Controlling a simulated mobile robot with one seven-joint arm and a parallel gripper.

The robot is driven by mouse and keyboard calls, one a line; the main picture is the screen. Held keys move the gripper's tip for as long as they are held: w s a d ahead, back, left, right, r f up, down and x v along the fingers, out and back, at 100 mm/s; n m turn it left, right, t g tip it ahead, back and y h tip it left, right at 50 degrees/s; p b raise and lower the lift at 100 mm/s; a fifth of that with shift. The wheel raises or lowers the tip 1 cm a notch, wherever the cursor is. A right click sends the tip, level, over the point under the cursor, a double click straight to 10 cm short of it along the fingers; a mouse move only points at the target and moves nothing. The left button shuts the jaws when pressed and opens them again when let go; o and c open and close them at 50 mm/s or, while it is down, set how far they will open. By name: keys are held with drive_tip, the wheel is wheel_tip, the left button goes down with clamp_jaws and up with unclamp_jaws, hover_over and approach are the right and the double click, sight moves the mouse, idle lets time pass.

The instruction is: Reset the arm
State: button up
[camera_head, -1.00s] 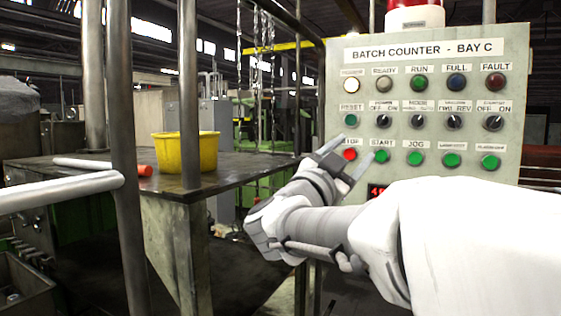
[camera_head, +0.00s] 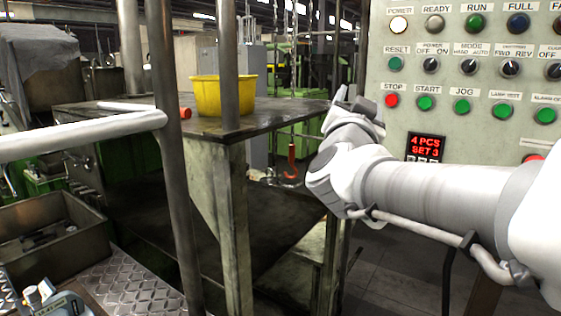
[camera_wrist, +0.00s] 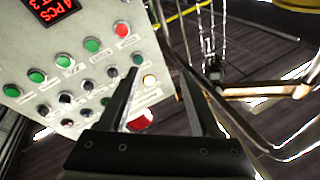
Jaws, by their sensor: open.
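My gripper (camera_head: 352,98) is in front of the lower left edge of the control panel (camera_head: 385,140), left of the red STOP button (camera_head: 391,100). In the wrist view its two dark fingers (camera_wrist: 157,66) are spread apart with nothing between them. My white and grey arm reaches in from the right and hides part of the panel's lower area. The wrist view shows the panel (camera_wrist: 30,75) tilted on the left, beside the fingers. I cannot tell whether a fingertip touches it.
A dark table (camera_head: 290,112) bears a yellow tub (camera_head: 207,98). Metal posts (camera_head: 172,190) and a pale rail (camera_head: 70,138) stand at left. A metal bin (camera_head: 75,225) is at lower left. A red display (camera_head: 425,146) reads "4 PCS SET 3". Floor shows below my arm.

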drive_tip(key=s+a+f+n+g+y+p, duration=0.1)
drive_tip(key=s+a+f+n+g+y, duration=0.25)
drive_tip(key=f, duration=0.25)
drive_tip(key=s+a+f+n+g+y+p, duration=0.1)
drive_tip(key=s+a+f+n+g+y, duration=0.15)
drive_tip(key=s+f+n+y, duration=0.35)
drive_tip(key=s+d+f+g+h, duration=0.1)
drive_tip(key=s+d+f+g, duration=0.2)
drive_tip(key=s+f, duration=0.4)
drive_tip(key=s+d+f+g+h, duration=0.2)
drive_tip(key=s+d+f+g, duration=0.1)
drive_tip(key=s+f+g, duration=0.2)
drive_tip(key=s+f+m, duration=0.1)
drive_tip(key=s, duration=0.1)
drive_tip(key=shift+s+f+p, duration=0.3)
drive_tip(key=shift+s+f, duration=0.05)
drive_tip(key=shift+f, duration=0.05)
drive_tip(key=shift+d, duration=0.1)
drive_tip(key=shift+c, duration=0.3)
